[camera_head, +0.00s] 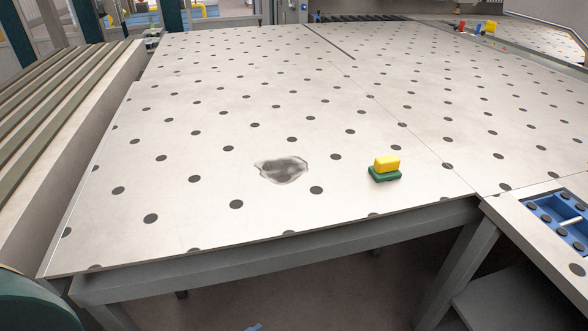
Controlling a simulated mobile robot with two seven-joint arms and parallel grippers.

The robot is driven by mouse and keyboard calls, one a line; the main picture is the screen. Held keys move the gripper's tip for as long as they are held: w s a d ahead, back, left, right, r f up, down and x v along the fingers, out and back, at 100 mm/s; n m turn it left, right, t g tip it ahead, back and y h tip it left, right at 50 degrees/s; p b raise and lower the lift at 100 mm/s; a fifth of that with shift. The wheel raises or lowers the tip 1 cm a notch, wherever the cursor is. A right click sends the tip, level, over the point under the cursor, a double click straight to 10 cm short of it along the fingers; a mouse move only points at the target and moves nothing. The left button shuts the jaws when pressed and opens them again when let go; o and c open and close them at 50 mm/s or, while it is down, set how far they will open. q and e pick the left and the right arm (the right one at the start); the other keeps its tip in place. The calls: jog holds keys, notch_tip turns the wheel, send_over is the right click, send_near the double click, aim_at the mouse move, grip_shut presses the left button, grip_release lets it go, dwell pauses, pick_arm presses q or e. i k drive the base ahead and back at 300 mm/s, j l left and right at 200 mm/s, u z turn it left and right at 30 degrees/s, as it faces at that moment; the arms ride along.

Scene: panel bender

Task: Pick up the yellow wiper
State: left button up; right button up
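The yellow wiper (387,164) is a small yellow block on a dark green base (384,175). It sits on the pale, dotted table (330,212), right of the middle and close to the front edge. Nothing touches it. A dark grey smudge (282,168) marks the table to its left. Neither of my grippers is in view.
A blue tray (536,213) with dark round parts is at the right on a side surface. Small red and yellow items (488,28) stand at the far right. A slatted grey bench (60,110) runs along the left. The table around the wiper is clear.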

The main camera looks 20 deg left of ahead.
aim_at(384, 168)
jog(key=i+l, duration=0.15)
jog(key=i+l+u, duration=0.15)
jog(key=l+u, duration=0.55)
jog(key=i, duration=0.05)
